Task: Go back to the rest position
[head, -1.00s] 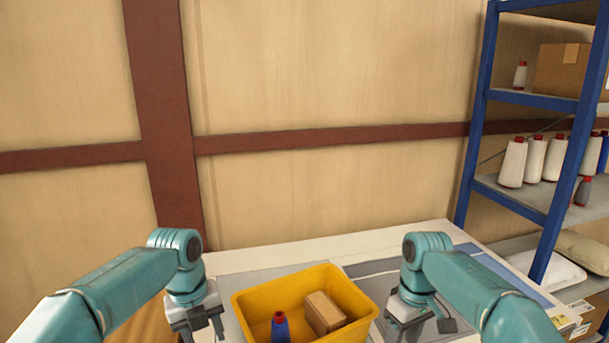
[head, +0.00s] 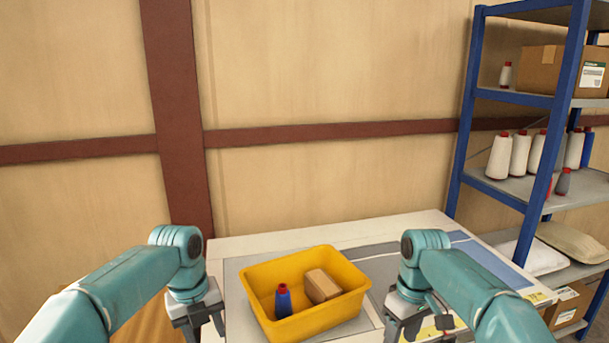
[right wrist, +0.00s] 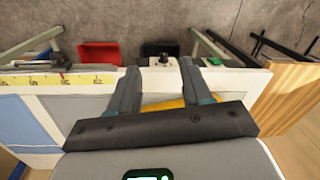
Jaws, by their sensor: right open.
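My left gripper (head: 201,325) hangs beside the left side of the yellow bin, pointing down. Its fingers show at the lower edge of the head view, with a gap between them. My right gripper (head: 402,326) hangs just right of the bin. In the right wrist view its two fingers (right wrist: 160,88) are spread apart with nothing between their tips. The yellow bin (head: 335,318) stands on the table (head: 235,246) between the grippers. It holds a blue bottle with a red cap (head: 283,302) and a brown box (head: 321,285).
A blue-framed shelf (head: 452,172) at the right holds white cones (head: 500,157), pillows (head: 545,258) and cardboard boxes (head: 541,68). A wall stands behind the table. In the right wrist view, a red bin (right wrist: 99,54) and a black bin (right wrist: 160,50) lie beyond the table edge.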

